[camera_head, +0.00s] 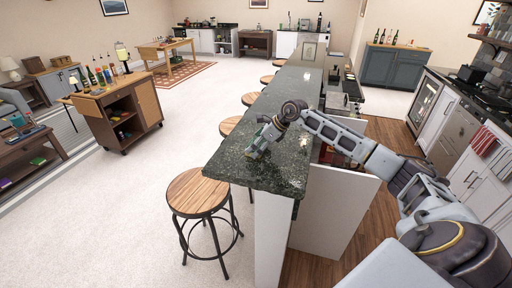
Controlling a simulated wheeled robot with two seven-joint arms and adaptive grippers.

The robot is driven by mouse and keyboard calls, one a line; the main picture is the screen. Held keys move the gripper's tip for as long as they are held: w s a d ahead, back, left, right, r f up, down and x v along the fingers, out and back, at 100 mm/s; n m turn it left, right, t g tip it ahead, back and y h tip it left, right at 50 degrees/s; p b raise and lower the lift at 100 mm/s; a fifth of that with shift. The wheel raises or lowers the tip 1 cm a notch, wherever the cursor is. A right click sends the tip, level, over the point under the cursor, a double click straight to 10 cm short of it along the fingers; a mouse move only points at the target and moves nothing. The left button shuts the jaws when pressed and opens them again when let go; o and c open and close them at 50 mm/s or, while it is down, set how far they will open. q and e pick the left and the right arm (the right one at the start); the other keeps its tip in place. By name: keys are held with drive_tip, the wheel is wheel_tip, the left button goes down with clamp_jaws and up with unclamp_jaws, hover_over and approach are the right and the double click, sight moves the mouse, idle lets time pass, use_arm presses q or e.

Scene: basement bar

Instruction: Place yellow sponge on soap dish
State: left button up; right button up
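My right arm comes in from the right and reaches over the dark green speckled counter (275,170). My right gripper (254,152) points down and left, close to the counter top near its left edge. It is too small to tell whether its fingers are open or shut, or whether they hold anything. I cannot make out a yellow sponge or a soap dish; the gripper and arm may hide them. My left gripper is not in view.
Wooden stools (198,193) line the counter's left side. A bar cart (122,112) with bottles stands at left. White kitchen cabinets (485,165) are at right. The counter's near end is bare.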

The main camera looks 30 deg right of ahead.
idle(0.4)
drive_tip(key=c, duration=0.6)
wheel_tip(320, 180, up, 8)
drive_tip(key=shift+f+b, duration=0.15)
drive_tip(key=shift+b, duration=0.75)
drive_tip(key=shift+r, duration=1.1)
